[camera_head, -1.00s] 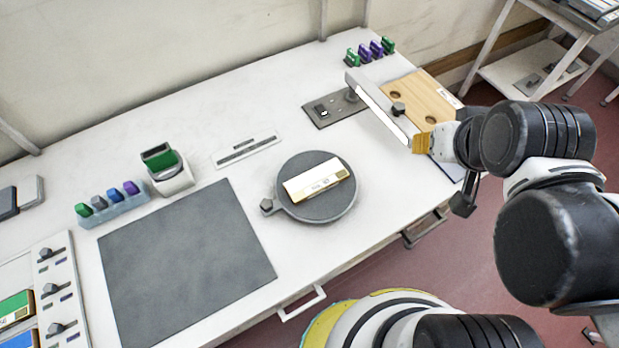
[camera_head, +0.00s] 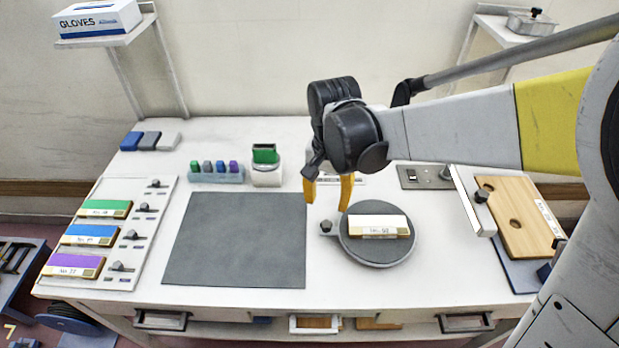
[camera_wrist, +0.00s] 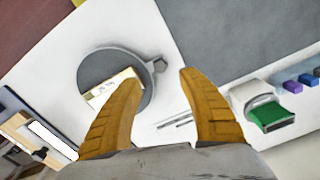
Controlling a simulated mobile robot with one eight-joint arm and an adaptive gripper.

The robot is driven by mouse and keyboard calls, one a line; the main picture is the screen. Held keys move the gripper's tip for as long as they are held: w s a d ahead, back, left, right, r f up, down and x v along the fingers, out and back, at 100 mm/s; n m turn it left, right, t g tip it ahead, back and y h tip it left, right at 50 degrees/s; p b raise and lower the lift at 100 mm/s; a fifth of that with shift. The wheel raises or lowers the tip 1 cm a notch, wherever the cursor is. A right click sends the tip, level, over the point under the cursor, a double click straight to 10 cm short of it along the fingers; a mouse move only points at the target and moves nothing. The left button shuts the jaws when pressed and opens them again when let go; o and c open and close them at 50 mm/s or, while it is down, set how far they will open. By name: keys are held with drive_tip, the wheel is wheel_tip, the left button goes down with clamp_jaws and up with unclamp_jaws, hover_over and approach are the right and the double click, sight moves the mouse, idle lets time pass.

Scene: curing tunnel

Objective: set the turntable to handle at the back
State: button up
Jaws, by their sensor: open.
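The round grey turntable (camera_head: 378,252) sits on the white bench in the head view, with a white and tan block (camera_head: 379,227) lying on it. Its dark handle knob (camera_head: 326,227) sticks out to the left. My gripper (camera_head: 328,197) is open and empty, with yellow fingers above the bench behind the knob. In the wrist view the turntable (camera_wrist: 146,98) and its knob (camera_wrist: 158,64) show beyond the open fingers of my gripper (camera_wrist: 155,100). The left finger covers part of the turntable and block there.
A dark grey mat (camera_head: 240,240) lies left of the turntable. A green-topped dispenser (camera_head: 266,167) and a rack of coloured pieces (camera_head: 216,174) stand behind the mat. A wooden board (camera_head: 520,222) with a metal bar lies at the right. A panel with coloured blocks (camera_head: 107,235) is at the left.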

sight(326, 226)
wheel_tip(326, 226, down, 10)
drive_tip(key=b, duration=0.4)
drive_tip(key=shift+w+d+f, duration=0.1)
drive_tip(key=shift+f, duration=0.05)
clamp_jaws()
